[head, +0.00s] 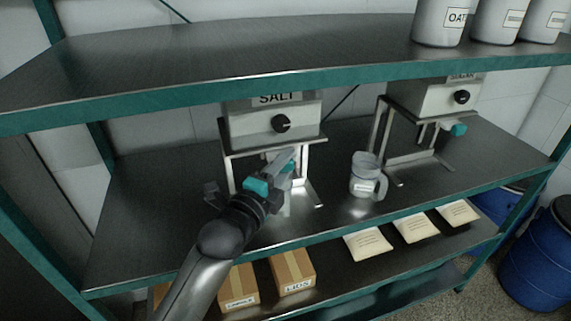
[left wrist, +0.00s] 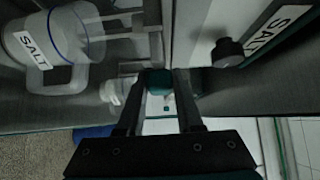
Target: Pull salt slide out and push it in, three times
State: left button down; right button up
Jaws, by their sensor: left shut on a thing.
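The salt dispenser (head: 275,125) stands on the middle shelf, with a SALT label and a black knob; its side also shows in the left wrist view (left wrist: 262,60). Its teal slide handle (left wrist: 159,80) is between the two fingers of my left gripper (left wrist: 160,85). In the head view my left gripper (head: 284,168) reaches under the front of the dispenser and covers most of the slide. It is shut on the handle. How far the slide is out is hard to tell. A clear container labelled SALT (left wrist: 75,35) is below the slide. My right gripper is not in view.
A jug (head: 366,178) stands right of the salt dispenser. A second dispenser (head: 437,98) with a teal handle (head: 459,130) stands farther right. The upper shelf edge (head: 190,97) runs above my arm. Boxes (head: 292,272) and packets (head: 368,244) lie on the lower shelf.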

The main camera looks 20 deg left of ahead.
pick_arm(q)
jog(key=s+d, duration=0.1)
jog(key=s+p, duration=0.1)
jog(key=s+d+p, duration=0.1)
jog(key=s, duration=0.1)
jog(key=shift+d, duration=0.3)
jog(key=c, duration=0.6)
grip_release()
jog(key=shift+w, duration=0.1)
jog(key=shift+o, duration=0.2)
jog(key=s+a, duration=0.3)
jog(key=s, duration=1.2)
jog(key=shift+b, duration=0.4)
